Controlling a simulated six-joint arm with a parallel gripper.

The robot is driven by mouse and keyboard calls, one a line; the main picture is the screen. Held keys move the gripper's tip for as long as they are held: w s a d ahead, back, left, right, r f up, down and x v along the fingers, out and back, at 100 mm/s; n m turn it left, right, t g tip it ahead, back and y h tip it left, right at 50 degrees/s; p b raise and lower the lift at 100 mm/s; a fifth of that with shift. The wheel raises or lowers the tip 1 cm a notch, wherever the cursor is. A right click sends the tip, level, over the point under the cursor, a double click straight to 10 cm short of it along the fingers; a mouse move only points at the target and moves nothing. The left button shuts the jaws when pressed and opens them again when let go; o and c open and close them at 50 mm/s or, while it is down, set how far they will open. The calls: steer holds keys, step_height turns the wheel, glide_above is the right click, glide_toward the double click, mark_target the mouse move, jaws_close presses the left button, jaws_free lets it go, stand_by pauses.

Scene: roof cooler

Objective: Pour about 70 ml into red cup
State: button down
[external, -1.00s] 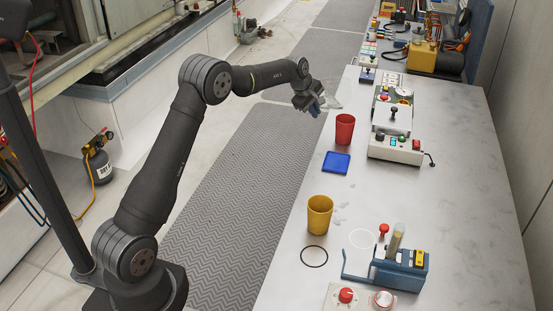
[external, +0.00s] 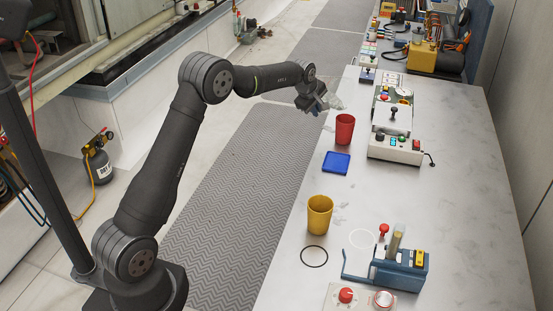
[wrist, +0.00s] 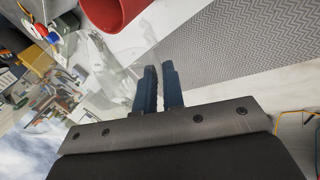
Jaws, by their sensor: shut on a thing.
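The red cup (external: 345,130) stands upright on the bench, and its red side also shows at the top of the wrist view (wrist: 112,12). My gripper (external: 323,107) is just left of and above the cup's rim. Its blue fingers (wrist: 159,88) are shut on a clear vessel (external: 336,102), which is see-through and hard to outline. The vessel appears tilted, with its far end close above the red cup. In the wrist view the clear vessel (wrist: 105,82) spreads left of the fingers. I cannot make out its liquid level or any stream, and the inside of the cup is mostly hidden.
A blue pad (external: 336,163) lies in front of the red cup, and a yellow cup (external: 319,214) stands nearer. A control box (external: 396,147) is close on the right. A blue rack (external: 400,268) stands at the front. The bench's right side is clear.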

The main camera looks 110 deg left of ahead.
steer(key=shift+w+d+r, duration=0.1)
steer(key=shift+w+r, duration=0.05)
steer(key=shift+y, duration=0.5)
steer(key=shift+s+a, duration=0.25)
steer(key=shift+s, duration=0.2)
steer(key=shift+w+d, duration=0.3)
stand_by(0.7)
